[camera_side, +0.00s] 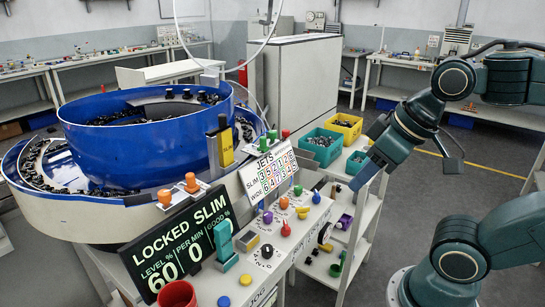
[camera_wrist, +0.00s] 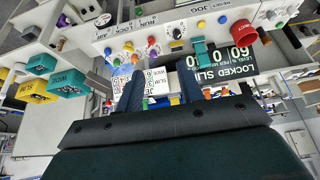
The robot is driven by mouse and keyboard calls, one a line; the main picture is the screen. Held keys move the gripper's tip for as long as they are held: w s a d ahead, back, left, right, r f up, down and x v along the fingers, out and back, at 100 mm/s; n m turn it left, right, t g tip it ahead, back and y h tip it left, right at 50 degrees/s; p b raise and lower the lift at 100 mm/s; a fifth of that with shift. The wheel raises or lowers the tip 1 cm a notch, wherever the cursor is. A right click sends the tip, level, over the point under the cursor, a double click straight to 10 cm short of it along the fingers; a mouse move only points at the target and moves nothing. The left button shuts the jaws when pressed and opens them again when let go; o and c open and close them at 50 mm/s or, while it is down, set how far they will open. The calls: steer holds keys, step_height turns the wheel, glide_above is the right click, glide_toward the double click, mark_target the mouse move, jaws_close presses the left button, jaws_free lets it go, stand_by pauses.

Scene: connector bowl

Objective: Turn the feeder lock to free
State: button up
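The display (camera_side: 180,240) reads "LOCKED SLIM", with 60 and 0 below; it also shows upside down in the wrist view (camera_wrist: 225,62). A teal upright handle (camera_side: 223,243) stands beside it on the control panel (camera_side: 258,275); it also shows in the wrist view (camera_wrist: 200,55). A black rotary knob (camera_side: 267,251) sits nearby, also in the wrist view (camera_wrist: 177,32). My gripper (camera_side: 364,176) is right of the panel, above the shelf cart, touching no control. Its blue fingers (camera_wrist: 161,90) are apart and empty.
The blue bowl feeder (camera_side: 140,145) stands left behind the panel. The white "JETS" board (camera_side: 268,172) and orange knobs rise at its back edge. Teal (camera_side: 321,150) and yellow (camera_side: 346,124) bins stand on the cart.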

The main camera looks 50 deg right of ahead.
steer(key=shift+w+d+r+m, duration=0.1)
steer(key=shift+w+d+m, duration=0.15)
steer(key=shift+w+m, duration=0.55)
steer(key=shift+c, duration=0.2)
steer(key=m+g, duration=0.6)
steer(key=m, duration=1.9)
glide_above(303, 207)
step_height(303, 207, down, 9)
steer(key=shift+f, duration=0.25)
steer(key=shift+f, duration=6.8)
steer(key=shift+c, duration=0.4)
jaws_close()
